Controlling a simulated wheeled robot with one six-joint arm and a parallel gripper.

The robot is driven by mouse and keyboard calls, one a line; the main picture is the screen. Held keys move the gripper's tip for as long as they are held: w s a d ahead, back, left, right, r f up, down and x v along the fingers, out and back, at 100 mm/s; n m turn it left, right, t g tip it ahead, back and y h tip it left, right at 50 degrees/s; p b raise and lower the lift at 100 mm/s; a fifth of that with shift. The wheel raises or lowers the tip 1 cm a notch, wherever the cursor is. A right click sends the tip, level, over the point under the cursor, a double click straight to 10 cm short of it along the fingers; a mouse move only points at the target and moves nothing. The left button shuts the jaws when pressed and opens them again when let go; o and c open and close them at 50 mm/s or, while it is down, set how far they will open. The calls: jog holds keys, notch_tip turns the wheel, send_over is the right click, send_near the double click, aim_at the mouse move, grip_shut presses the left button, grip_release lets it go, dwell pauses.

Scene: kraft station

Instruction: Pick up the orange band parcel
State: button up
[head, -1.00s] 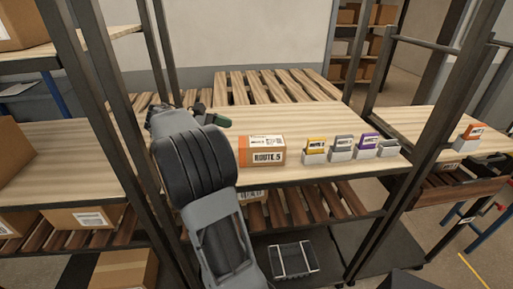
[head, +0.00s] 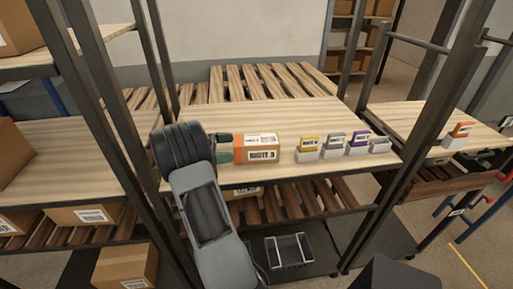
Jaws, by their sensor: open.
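The orange band parcel (head: 262,149) is a brown box with white labels, lying on the wooden shelf just right of my gripper. Its orange band shows at its left end. My gripper (head: 227,148) is open, with two green-tipped fingers pointing right at that end. The fingertips are at or very close to the parcel; I cannot tell whether they touch it or reach around it.
Yellow, grey and purple cards stand in white holders (head: 307,155) to the right, beside an empty holder (head: 380,146). An orange card (head: 462,129) stands on the right shelf. Dark rack posts (head: 105,110) flank the shelf. The shelf behind the parcel is clear.

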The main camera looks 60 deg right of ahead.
aim_at(245, 145)
jog(key=p+x, duration=0.1)
jog(key=x, duration=0.4)
jog(key=shift+r+p, duration=0.15)
jog(key=shift+p, duration=0.25)
jog(key=shift+s+d, duration=0.3)
jog(key=shift+s, duration=0.25)
jog(key=c, duration=1.1)
